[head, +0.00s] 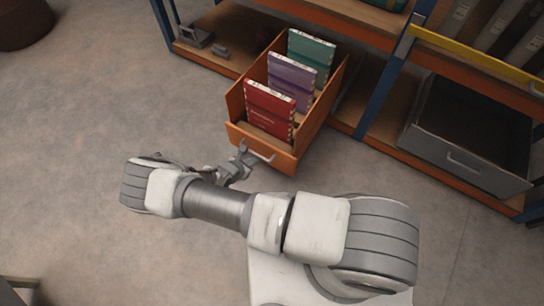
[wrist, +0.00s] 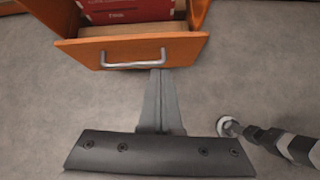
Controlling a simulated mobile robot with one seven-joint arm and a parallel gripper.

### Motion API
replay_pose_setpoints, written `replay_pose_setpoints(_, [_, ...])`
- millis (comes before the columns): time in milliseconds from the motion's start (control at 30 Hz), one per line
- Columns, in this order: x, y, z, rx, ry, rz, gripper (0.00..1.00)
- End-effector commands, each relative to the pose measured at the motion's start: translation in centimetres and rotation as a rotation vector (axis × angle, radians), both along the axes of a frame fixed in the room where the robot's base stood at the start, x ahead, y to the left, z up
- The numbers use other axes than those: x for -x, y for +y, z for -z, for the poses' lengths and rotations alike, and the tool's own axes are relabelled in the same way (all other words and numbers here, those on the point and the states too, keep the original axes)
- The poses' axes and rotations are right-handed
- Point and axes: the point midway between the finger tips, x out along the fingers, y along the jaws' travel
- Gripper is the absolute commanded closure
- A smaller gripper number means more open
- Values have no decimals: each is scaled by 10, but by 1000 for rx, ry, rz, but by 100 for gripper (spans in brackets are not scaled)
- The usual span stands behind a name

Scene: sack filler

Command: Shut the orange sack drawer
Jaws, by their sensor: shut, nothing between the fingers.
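The orange sack drawer (head: 318,117) is pulled out of the low shelf and stands open. It holds a red, a purple and a green sack in a row, the red one (head: 270,108) nearest its front. The drawer's front panel (wrist: 188,48) has a silver bar handle (wrist: 133,62), also seen in the head view. My gripper (head: 243,152) is at the drawer front, near the left part of the handle.
A grey drawer (head: 475,167) with a handle sits in the shelf bay at the right. A blue upright (head: 376,103) stands between the bays. Small grey metal parts (head: 195,37) lie on the shelf at the left. The floor (head: 80,110) left of the drawer is clear.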

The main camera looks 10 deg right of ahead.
Motion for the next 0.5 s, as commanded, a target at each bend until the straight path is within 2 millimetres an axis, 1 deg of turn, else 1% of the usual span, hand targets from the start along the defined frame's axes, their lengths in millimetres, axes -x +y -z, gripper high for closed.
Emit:
replay_pose_setpoints(33, [4, -5, 15, 26, 13, -38, 100])
replay_pose_setpoints(100, [8, -8, 26, 49, 28, -74, 100])
replay_pose_setpoints(233, [11, -12, 37, 69, 42, -107, 100])
replay_pose_setpoints(367, [5, -19, 48, 73, 43, -111, 100])
replay_pose_setpoints(500, [-9, -30, 68, 72, 44, -107, 100])
